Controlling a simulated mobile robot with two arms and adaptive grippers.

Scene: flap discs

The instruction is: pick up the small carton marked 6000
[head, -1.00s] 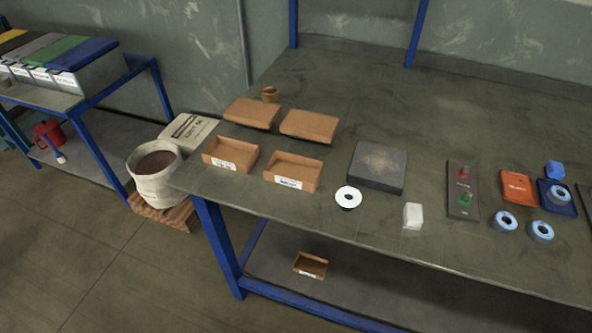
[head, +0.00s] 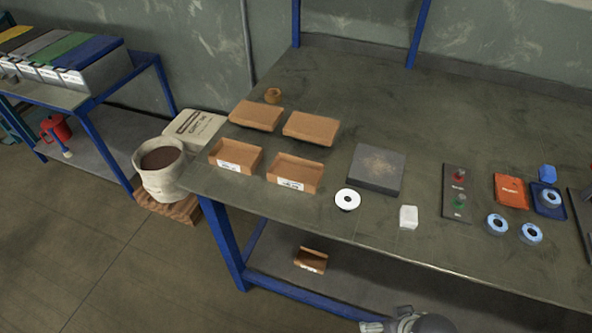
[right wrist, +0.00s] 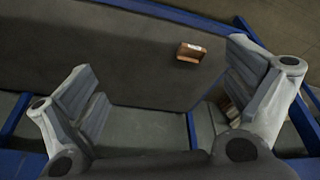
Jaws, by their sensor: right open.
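A small open brown carton (head: 311,260) with a white label sits on the lower shelf under the bench's front edge. It also shows in the right wrist view (right wrist: 190,54), above the middle, lying apart from the fingers. Two open cartons with white labels, a left one (head: 235,155) and a right one (head: 295,173), sit on the bench top. The print on all these labels is too small to read. My right gripper (right wrist: 163,88) is open and empty; part of my arm or gripper shows at the bottom of the head view. My left gripper is out of view.
Two brown closed boxes (head: 312,127), a dark block (head: 377,169), a white disc (head: 347,200) and a white block (head: 408,217) are on the bench top. A blue leg (head: 226,245) and a blue front rail (head: 300,300) frame the lower shelf (head: 375,283).

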